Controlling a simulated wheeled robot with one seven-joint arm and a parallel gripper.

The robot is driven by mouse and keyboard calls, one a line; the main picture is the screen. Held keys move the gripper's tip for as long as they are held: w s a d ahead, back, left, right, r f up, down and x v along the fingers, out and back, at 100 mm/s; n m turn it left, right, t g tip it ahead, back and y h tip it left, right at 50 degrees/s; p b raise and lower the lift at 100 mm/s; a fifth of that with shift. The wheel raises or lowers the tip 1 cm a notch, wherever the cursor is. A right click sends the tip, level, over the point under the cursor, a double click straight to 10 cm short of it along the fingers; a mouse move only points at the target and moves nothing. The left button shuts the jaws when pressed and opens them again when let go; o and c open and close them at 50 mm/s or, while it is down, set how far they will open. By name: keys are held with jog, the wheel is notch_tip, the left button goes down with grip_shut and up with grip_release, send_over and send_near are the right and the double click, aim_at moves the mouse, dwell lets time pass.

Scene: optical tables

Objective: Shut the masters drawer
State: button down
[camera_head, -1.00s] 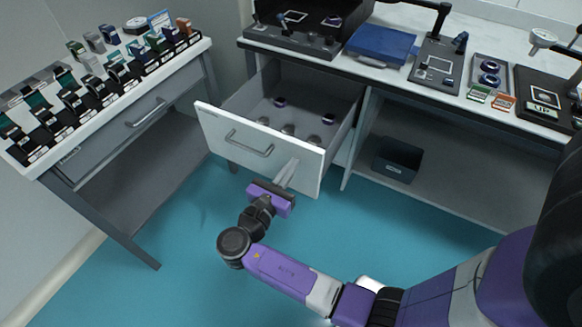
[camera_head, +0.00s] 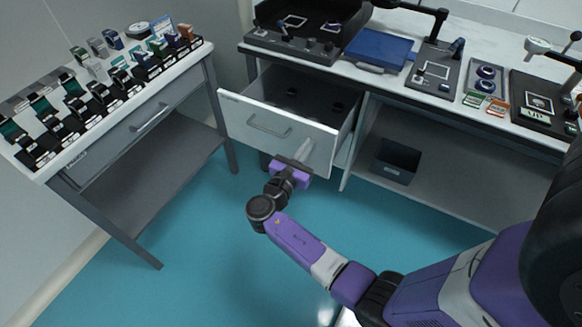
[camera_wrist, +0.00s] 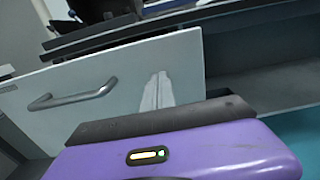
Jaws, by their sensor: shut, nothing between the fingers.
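The open drawer (camera_head: 240,116), with a white front and a bar handle (camera_head: 269,126), stands partly out under the back bench. A few small dark round items show inside it. My gripper (camera_head: 304,151) is shut and empty, with its fingers at the right part of the drawer front, right of the handle. In the wrist view the drawer front (camera_wrist: 110,120) fills the left and middle, and the fingertips (camera_wrist: 158,90) appear against it. The handle (camera_wrist: 72,97) is clear of the fingers. Any label on the drawer is too small to read.
The left table (camera_head: 200,58) carries several boxed items and has a shut drawer (camera_head: 130,128). Right of the open drawer is an open shelf with a dark bin (camera_head: 397,160). The bench top holds a blue case (camera_head: 378,48) and instruments. The teal floor in front is clear.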

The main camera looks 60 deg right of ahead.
jog(key=d+b, duration=0.5)
jog(key=d, duration=2)
jog(key=shift+w+b, duration=0.3)
jog(key=shift+w, duration=0.15)
jog(key=shift+s+d+r, duration=0.1)
jog(key=shift+d+r, duration=0.1)
